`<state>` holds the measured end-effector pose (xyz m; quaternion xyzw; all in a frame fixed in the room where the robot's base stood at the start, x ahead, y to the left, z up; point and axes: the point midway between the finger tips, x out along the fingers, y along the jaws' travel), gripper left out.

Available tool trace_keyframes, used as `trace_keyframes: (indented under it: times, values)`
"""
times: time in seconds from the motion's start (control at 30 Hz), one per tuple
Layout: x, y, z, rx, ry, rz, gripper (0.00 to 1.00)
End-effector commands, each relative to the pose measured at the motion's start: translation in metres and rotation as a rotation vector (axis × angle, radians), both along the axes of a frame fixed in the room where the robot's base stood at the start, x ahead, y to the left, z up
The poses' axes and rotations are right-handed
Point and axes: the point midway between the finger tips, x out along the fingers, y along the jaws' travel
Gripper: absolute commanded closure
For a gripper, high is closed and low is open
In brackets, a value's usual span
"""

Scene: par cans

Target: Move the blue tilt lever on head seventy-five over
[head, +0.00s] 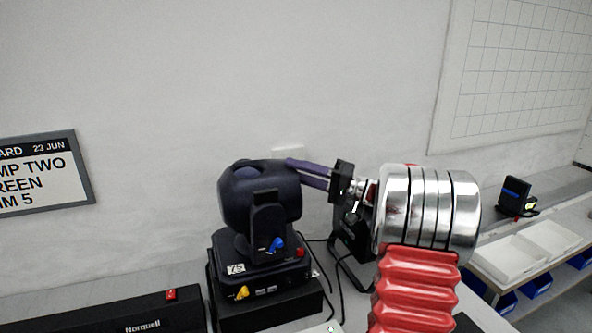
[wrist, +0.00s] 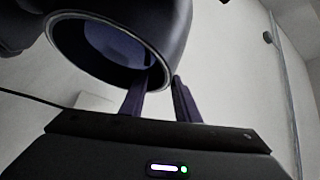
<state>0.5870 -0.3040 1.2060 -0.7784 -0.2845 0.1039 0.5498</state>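My gripper (head: 293,170) is beside the top right of the head's barrel, well above the lever. In the wrist view, the fingers (wrist: 162,90) reach up near the rim of the barrel's round opening (wrist: 110,50). Whether they touch it I cannot tell. The lever is not in the wrist view.
Another dark fixture (head: 352,235) stands close on the right, partly behind my arm. A black Norquell unit (head: 130,315) lies at left. Cables hang between the fixtures.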

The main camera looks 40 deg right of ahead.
Motion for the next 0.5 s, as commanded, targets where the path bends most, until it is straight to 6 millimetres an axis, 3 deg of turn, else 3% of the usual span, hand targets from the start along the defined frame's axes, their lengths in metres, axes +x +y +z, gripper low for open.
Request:
trace_keyframes:
  times: [0.5]
  values:
    - [-0.0049,-0.003,0.0022,-0.001,-0.005,0.001,0.72]
